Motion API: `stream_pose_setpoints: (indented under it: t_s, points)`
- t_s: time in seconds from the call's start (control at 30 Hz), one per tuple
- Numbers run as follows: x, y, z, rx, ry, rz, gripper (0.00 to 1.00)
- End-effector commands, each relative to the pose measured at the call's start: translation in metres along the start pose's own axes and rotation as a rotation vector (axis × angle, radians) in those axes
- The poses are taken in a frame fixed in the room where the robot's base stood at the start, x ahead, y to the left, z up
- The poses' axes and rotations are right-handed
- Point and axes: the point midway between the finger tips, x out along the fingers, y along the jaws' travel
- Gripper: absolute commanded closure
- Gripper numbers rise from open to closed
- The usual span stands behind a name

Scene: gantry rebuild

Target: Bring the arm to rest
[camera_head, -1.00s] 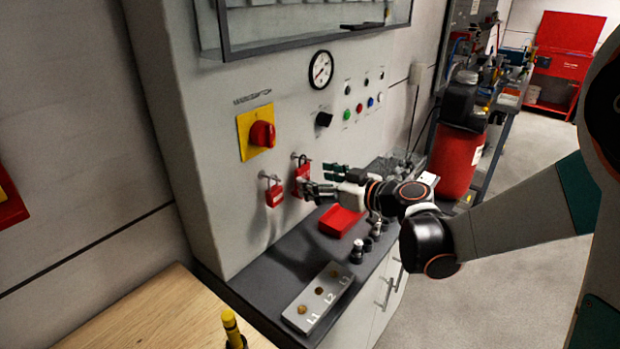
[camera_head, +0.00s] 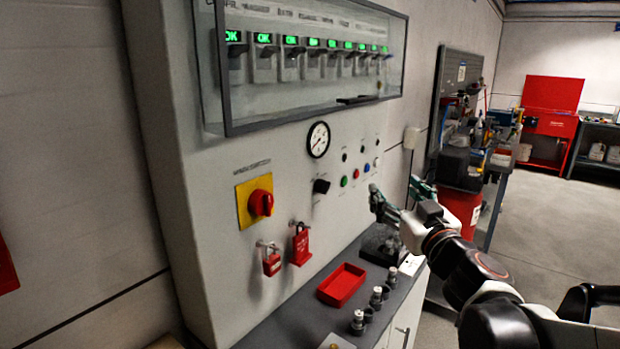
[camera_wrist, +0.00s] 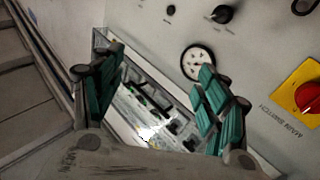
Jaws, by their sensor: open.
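My gripper (camera_head: 400,200) is open and empty, raised in front of the right part of the grey control panel (camera_head: 215,190). In the wrist view its two green-padded fingers (camera_wrist: 155,100) stand wide apart with nothing between them. Behind them show the glass-fronted breaker case (camera_wrist: 150,112), the gauge (camera_wrist: 197,62) and part of the red rotary switch (camera_wrist: 308,97). My arm reaches in from the lower right of the head view. Two red padlocks, one left (camera_head: 271,263) and one right (camera_head: 301,246), hang on the panel, clear of my gripper.
The breaker case (camera_head: 225,75) juts out above, with green OK labels. A red tray (camera_head: 342,285) and several small dark-and-metal parts (camera_head: 358,322) are on the grey counter below. A red bin (camera_head: 462,208) and workbench stand behind my arm. Open floor (camera_head: 540,225) lies at right.

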Motion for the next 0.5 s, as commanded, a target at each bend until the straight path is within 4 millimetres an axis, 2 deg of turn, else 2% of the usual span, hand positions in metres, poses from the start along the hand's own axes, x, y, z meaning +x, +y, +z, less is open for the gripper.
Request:
stream_pose_setpoints:
  t_s: [0.07,0.13,0.27,0.37,0.5]
  points:
    - [-0.019,0.024,-0.004,0.01,-0.042,0.132,0.32]
    - [-0.038,0.042,0.002,0.021,-0.11,0.236,0.32]
    - [-0.083,0.059,0.031,0.052,-0.298,0.372,0.32]
    - [-0.124,0.055,0.063,0.082,-0.484,0.412,0.32]
    - [-0.184,0.023,0.107,0.126,-0.755,0.364,0.32]
